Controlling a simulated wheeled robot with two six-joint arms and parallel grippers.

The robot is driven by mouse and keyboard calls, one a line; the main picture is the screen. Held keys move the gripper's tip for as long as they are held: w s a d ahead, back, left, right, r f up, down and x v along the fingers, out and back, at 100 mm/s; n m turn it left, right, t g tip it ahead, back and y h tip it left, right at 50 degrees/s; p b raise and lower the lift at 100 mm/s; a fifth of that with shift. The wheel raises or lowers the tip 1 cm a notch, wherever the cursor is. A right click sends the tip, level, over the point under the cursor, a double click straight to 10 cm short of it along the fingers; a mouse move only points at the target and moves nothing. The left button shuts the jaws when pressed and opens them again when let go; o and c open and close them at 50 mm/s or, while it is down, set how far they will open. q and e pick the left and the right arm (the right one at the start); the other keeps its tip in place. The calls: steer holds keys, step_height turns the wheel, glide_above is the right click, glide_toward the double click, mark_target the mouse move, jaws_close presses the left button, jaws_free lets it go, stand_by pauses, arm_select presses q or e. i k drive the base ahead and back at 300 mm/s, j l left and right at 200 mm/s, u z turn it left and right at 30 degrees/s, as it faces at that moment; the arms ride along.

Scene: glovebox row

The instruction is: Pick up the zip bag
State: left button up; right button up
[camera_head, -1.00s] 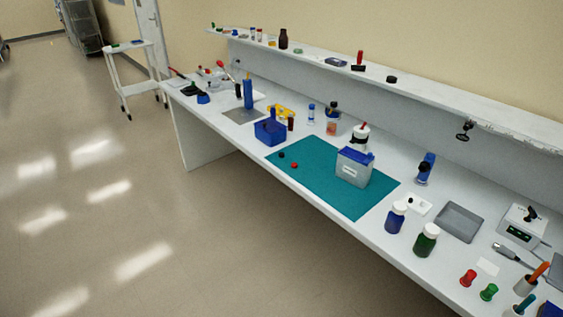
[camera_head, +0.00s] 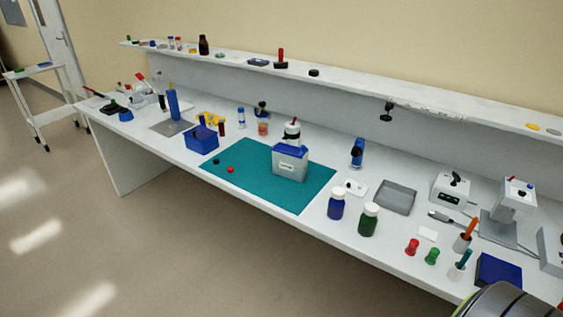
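What looks like the zip bag (camera_head: 290,164) stands upright on the teal mat (camera_head: 247,178) on the long white bench. It is a grey, box-shaped bag with a blue top edge and a small white label on its front. It stands near the mat's right back part, in front of a white bottle with a dark top (camera_head: 292,131). Neither of my grippers is in the head view.
A blue bin (camera_head: 201,140) stands left of the mat. Two small caps lie on the mat's left part. Blue (camera_head: 336,206) and green (camera_head: 368,223) white-capped bottles and a grey tray (camera_head: 396,198) are to the right. A shelf runs behind. Floor in front is clear.

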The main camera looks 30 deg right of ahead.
mark_target(286, 163)
steer(key=z, duration=0.3)
steer(key=i+z, duration=0.25)
steer(key=z, duration=0.2)
steer(key=i+j+z, duration=0.15)
steer(key=z, duration=0.25)
steer(key=i+j+z, duration=0.2)
steer(key=z, duration=0.25)
steer(key=i+j+z, duration=0.3)
steer(key=z, duration=0.15)
